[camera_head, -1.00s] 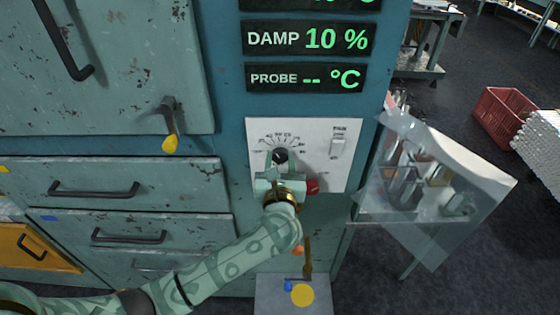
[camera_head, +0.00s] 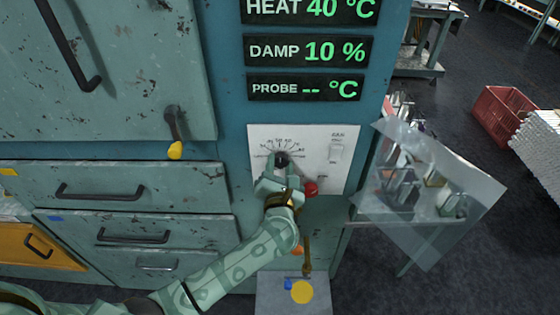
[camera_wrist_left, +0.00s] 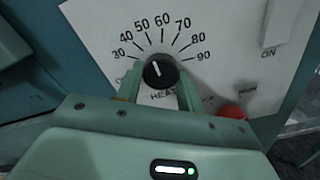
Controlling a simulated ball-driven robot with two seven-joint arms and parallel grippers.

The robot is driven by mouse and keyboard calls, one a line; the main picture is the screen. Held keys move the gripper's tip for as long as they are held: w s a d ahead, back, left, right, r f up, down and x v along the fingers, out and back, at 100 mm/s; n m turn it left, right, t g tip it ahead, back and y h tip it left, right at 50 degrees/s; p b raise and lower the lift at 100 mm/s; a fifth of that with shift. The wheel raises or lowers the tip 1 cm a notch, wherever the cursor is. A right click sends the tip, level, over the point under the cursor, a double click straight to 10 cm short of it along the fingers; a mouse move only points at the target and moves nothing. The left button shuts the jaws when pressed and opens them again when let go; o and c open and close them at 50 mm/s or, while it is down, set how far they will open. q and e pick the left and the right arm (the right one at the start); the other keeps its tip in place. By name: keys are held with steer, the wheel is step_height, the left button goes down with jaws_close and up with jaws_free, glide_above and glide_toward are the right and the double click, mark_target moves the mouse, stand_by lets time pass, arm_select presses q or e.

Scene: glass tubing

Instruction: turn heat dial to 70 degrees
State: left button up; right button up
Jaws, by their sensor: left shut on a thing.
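The black heat dial (camera_head: 282,158) is on a white panel, and it also shows in the left wrist view (camera_wrist_left: 160,72). Its white pointer line tips up and slightly left. The printed scale runs from 30 at left to 90 at right, with 70 at upper right. The heat readout (camera_head: 312,10) shows 40 °C in green. My left gripper (camera_head: 279,168) has its fingers on both sides of the dial and is shut on it; its fingers also show in the left wrist view (camera_wrist_left: 160,90). My right gripper is not in view.
A red knob (camera_head: 310,188) sits just right of my left gripper, and a white switch (camera_head: 336,153) is at the panel's upper right. A clear hinged cover (camera_head: 440,195) stands open at right. A yellow-tipped handle (camera_head: 175,150) sticks out at left.

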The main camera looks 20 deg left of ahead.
arm_select(q)
steer(key=m+p, duration=0.1)
steer(key=m, duration=0.1)
steer(key=m+p, duration=0.2)
steer(key=m, duration=0.1)
steer(key=shift+r+m+p, duration=0.2)
steer(key=shift+m+p, duration=0.1)
steer(key=shift+f+m+p, duration=0.1)
steer(key=shift+m+p, duration=0.9)
steer(key=shift+m, duration=0.8)
steer(key=o, duration=1)
steer(key=p+v, duration=0.3)
steer(key=v, duration=1.3)
steer(key=shift+s+p, duration=0.15)
steer(key=shift+p, duration=0.25)
